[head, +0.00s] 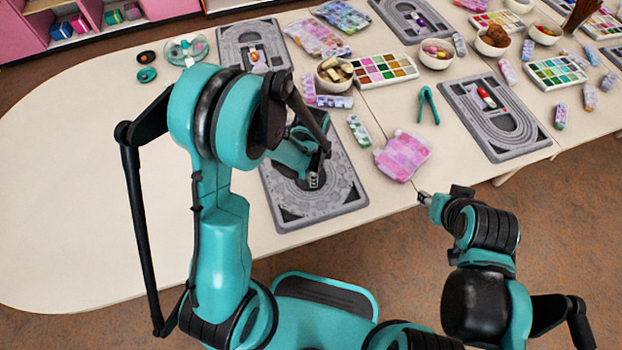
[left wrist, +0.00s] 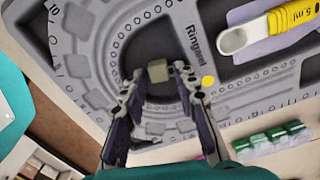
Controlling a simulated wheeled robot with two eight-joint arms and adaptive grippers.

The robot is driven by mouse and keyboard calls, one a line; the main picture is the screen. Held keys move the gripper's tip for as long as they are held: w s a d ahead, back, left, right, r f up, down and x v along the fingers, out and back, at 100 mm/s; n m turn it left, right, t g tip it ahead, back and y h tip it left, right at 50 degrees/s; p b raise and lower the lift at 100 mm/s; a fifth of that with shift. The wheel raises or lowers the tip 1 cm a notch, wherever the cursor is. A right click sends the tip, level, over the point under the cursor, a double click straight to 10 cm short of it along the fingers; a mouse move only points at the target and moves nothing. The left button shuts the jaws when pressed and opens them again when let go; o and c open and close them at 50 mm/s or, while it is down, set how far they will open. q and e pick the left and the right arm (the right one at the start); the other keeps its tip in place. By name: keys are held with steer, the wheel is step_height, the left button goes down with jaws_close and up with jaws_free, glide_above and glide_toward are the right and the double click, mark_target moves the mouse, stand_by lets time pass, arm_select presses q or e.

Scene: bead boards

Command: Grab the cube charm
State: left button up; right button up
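The cube charm, a small olive-tan block (left wrist: 158,90), is at the fingertips of my left gripper (left wrist: 159,76) in the left wrist view, over the grey bead board (left wrist: 112,58). One fingertip is on each side of it, very close; I cannot tell whether they touch it. In the head view, my left gripper (head: 314,181) points down at the near bead board (head: 345,193), and my left arm hides part of the board. My right gripper (head: 425,198) is off the table's front edge, away from the board; its finger gap is too small to make out.
A bowl (head: 335,74) stands behind.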

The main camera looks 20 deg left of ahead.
arm_select(q)
jaws_close()
steer(key=shift+r, duration=0.1)
